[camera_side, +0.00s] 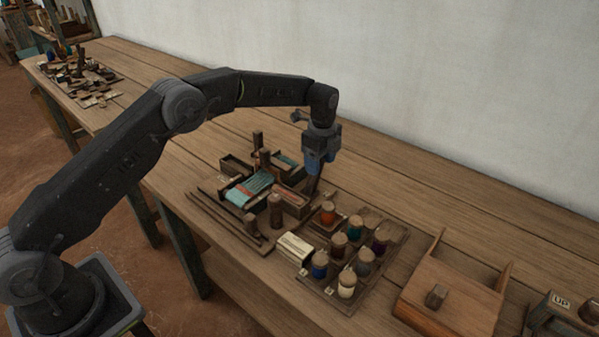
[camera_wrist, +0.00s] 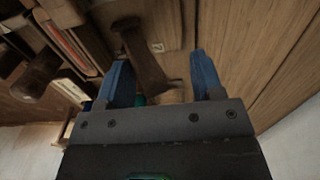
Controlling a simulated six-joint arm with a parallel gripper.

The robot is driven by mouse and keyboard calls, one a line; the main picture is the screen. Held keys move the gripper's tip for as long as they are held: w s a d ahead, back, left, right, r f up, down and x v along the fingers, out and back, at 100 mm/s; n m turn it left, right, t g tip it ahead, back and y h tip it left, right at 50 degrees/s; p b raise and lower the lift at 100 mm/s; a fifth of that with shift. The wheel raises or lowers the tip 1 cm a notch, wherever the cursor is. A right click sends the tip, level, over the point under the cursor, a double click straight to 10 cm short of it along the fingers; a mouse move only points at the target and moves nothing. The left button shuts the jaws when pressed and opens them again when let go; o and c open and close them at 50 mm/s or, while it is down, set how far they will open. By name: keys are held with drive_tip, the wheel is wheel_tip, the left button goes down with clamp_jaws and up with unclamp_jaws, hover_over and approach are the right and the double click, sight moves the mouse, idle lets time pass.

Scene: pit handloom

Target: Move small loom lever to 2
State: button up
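The small loom lever (camera_wrist: 143,58) is a dark brown wooden handle, slanting between my two blue fingers in the wrist view. My gripper (camera_wrist: 161,56) is open, with a visible gap between the lever and the right finger; the left finger is nearer to it. A small pale label reading 2 (camera_wrist: 158,47) lies just right of the lever. In the side view my gripper (camera_side: 318,168) points down at the right end of the small loom (camera_side: 249,189), with the dark lever (camera_side: 312,187) just below the fingers. Whether a finger touches the lever cannot be told.
A tray (camera_side: 325,285) of several coloured spools stands right of the loom. A wooden box (camera_side: 452,290) and a device marked UP (camera_side: 560,315) are further right. Upright dark pegs (camera_side: 276,212) stand near the loom. The table towards the wall is clear.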

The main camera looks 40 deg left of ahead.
drive_tip(key=shift+f, duration=0.25)
drive_tip(key=shift+s, duration=0.3)
drive_tip(key=shift+o, duration=0.8)
drive_tip(key=shift+r, duration=0.1)
drive_tip(key=shift+r, duration=3.3)
drive_tip(key=shift+r, duration=0.1)
